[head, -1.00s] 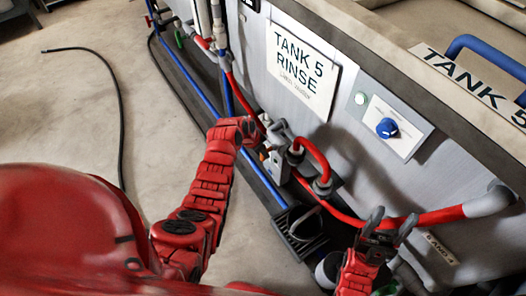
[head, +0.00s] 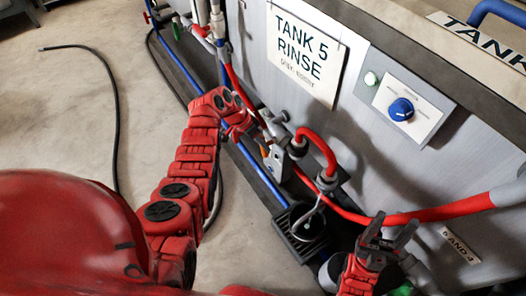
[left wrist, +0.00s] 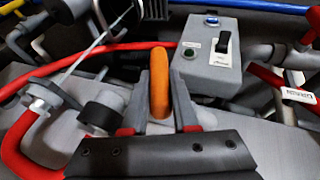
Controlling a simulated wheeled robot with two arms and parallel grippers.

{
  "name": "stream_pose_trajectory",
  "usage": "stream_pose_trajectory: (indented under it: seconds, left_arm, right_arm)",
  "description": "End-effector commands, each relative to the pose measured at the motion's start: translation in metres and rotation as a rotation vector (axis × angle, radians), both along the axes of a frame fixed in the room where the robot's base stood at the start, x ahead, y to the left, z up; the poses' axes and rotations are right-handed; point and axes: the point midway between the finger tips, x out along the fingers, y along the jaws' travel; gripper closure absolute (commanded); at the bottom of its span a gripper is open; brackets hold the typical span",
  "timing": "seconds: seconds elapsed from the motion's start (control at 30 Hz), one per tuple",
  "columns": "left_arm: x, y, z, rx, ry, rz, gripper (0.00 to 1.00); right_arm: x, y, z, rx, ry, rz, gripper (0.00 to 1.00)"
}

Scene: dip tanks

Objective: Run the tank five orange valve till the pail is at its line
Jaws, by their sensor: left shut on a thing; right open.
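The orange valve lever (left wrist: 158,82) stands between the fingers of my left gripper (left wrist: 152,112) in the left wrist view, and the gripper is shut on it. In the head view my left gripper (head: 258,138) is low against the tank's side, and only a speck of orange shows there. A dark pail (head: 291,222) with a thin wire handle stands on the floor grate below the red hose loop. Its line and liquid level cannot be made out. My right gripper (head: 388,236) is open and empty, right of the pail, by the red pipe.
A grey switch box (left wrist: 207,66) sits beside the lever. The tank wall bears the TANK 5 RINSE sign (head: 305,52) and a panel with a blue knob (head: 401,109). Red and blue pipes run low along the wall. A black hose (head: 117,120) lies on otherwise clear floor.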

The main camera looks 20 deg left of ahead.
Motion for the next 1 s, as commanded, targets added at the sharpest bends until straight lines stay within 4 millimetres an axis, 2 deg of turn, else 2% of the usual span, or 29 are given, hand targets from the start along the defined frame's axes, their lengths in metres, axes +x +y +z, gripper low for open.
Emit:
stream_pose_trajectory:
  seconds: [0.03, 0.5, 0.7, 1.0]
  left_arm:
    - [0.002, 0.002, -0.009, -0.021, 0.013, 0.003, 1.00]
    - [0.001, 0.002, -0.008, -0.154, 0.120, 0.000, 1.00]
    - [0.001, 0.002, -0.007, -0.186, 0.147, 0.001, 1.00]
    - [0.001, 0.002, -0.004, -0.213, 0.170, 0.001, 1.00]
  right_arm:
    - [0.000, 0.000, -0.019, 0.000, 0.000, 0.000, 0.40]
    - [0.000, 0.000, -0.094, 0.000, 0.000, 0.000, 0.40]
    - [0.000, 0.000, -0.117, -0.002, -0.001, -0.001, 0.40]
    - [-0.004, -0.001, -0.130, -0.029, -0.022, -0.003, 0.40]
